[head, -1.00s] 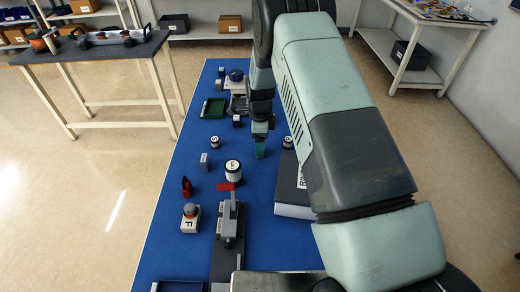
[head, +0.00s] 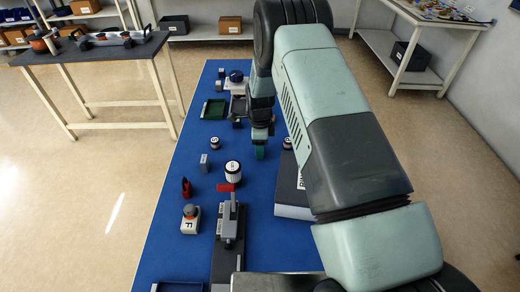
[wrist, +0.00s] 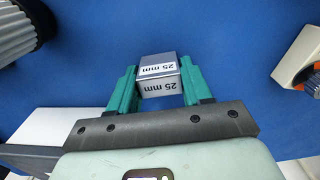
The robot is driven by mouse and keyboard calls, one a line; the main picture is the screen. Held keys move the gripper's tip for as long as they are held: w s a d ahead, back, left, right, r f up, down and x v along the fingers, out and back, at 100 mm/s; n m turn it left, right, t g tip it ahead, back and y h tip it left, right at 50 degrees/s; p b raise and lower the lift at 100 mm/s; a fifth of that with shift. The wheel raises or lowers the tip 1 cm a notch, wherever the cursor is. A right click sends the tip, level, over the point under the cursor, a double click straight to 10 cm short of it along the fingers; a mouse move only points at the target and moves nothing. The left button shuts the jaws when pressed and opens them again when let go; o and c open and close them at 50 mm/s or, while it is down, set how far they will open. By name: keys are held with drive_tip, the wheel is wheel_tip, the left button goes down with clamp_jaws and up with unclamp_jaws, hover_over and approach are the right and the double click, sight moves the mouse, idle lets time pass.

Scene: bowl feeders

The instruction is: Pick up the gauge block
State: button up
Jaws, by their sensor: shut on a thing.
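The gauge block (wrist: 159,75) is a small grey metal block with white "25 mm" labels. In the wrist view it sits between the two green fingers of my gripper (wrist: 160,88), which are shut on it. In the head view my gripper (head: 260,152) points down over the blue bench top, right of the middle. The block in its fingers cannot be made out there. I cannot tell whether the block touches the bench.
A green tray (head: 214,109) lies behind.

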drive_tip(key=shift+r, duration=0.15)
wheel_tip(320, 180, up, 8)
drive_tip(key=shift+r, duration=0.25)
drive_tip(key=s+d+r+m, duration=0.4)
drive_tip(key=s+d+r, duration=0.6)
drive_tip(key=s+d, duration=0.35)
drive_tip(key=shift+m, duration=0.3)
drive_tip(key=f, duration=0.3)
drive_tip(key=s+d+f, duration=0.1)
drive_tip(key=f, duration=0.1)
drive_tip(key=shift+f, duration=0.15)
drive_tip(key=shift+w+a+f, duration=0.1)
drive_tip(key=shift+f, duration=2)
